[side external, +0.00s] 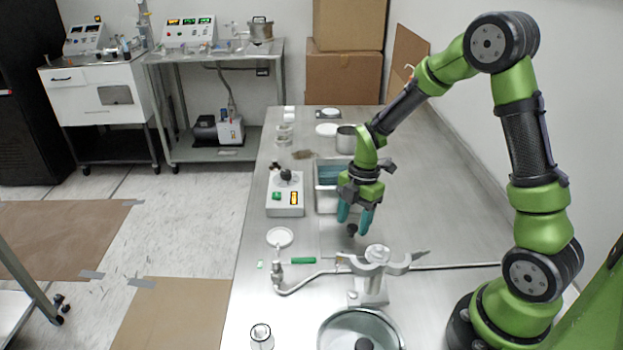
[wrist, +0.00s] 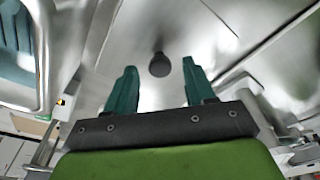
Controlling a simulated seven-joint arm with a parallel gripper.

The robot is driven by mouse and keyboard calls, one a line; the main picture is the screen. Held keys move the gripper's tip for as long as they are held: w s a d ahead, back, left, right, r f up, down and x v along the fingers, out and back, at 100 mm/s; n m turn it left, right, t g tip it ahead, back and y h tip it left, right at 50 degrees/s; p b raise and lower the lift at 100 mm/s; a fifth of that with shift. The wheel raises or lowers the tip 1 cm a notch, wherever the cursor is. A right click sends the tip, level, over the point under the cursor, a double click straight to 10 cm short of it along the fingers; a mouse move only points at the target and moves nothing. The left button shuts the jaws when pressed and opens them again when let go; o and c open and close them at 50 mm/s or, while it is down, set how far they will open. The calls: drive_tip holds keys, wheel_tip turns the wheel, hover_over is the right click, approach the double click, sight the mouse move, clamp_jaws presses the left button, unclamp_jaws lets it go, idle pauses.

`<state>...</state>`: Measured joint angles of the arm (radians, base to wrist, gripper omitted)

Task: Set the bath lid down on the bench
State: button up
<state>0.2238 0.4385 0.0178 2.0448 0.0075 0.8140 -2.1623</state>
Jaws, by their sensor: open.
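The bath lid (side external: 333,236) looks like a flat steel plate with a black knob (side external: 352,230). It appears to lie flat on the steel bench (side external: 450,230), just in front of the bath (side external: 327,198). Its edges blend into the bench. My gripper (side external: 354,221) is open, with teal fingers pointing down over the lid. In the wrist view the knob (wrist: 159,65) shows between the two spread fingers, with a gap on each side. The bath (wrist: 42,60) is uncovered at the left there, with blue inside.
A control box (side external: 285,195) stands left of the bath. A steel pot (side external: 346,138) stands behind. The right side of the bench is mostly clear.

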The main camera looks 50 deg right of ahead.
wheel_tip(320, 180, up, 10)
drive_tip(key=d+r, duration=0.1)
drive_tip(key=d, duration=0.1)
drive_tip(key=s+a+r+m+t, duration=0.3)
drive_tip(key=s+a+r+m, duration=0.2)
drive_tip(key=m, duration=0.6)
drive_tip(key=s+a+r+m+t, duration=0.4)
drive_tip(key=s+m, duration=0.3)
drive_tip(key=m, duration=0.4)
drive_tip(key=shift+s+a+r, duration=0.25)
drive_tip(key=shift+a+r, duration=0.2)
drive_tip(key=shift+r, duration=0.35)
drive_tip(key=shift+o, duration=0.2)
